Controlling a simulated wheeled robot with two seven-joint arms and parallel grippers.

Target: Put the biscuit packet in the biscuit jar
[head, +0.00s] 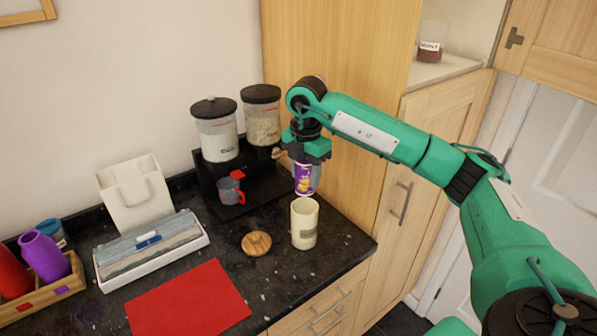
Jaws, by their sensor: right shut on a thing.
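The biscuit packet (303,183) is purple with a yellow picture and hangs upright from my right gripper (305,160). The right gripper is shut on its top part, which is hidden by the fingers. The biscuit jar (304,226) is cream, open at the top, and stands on the dark counter directly below the packet in the picture. The packet's lower end is close to the jar's rim; I cannot tell whether it is just above or behind it. A round wooden lid (256,243) lies flat on the counter left of the jar. My left gripper is not in view.
A black stand (262,190) with two lidded canisters (216,130) and a grey mug (230,191) is behind left. A red mat (188,303) lies in front. A tall wooden panel (335,70) stands close behind my right arm. The counter's edge is just right of the jar.

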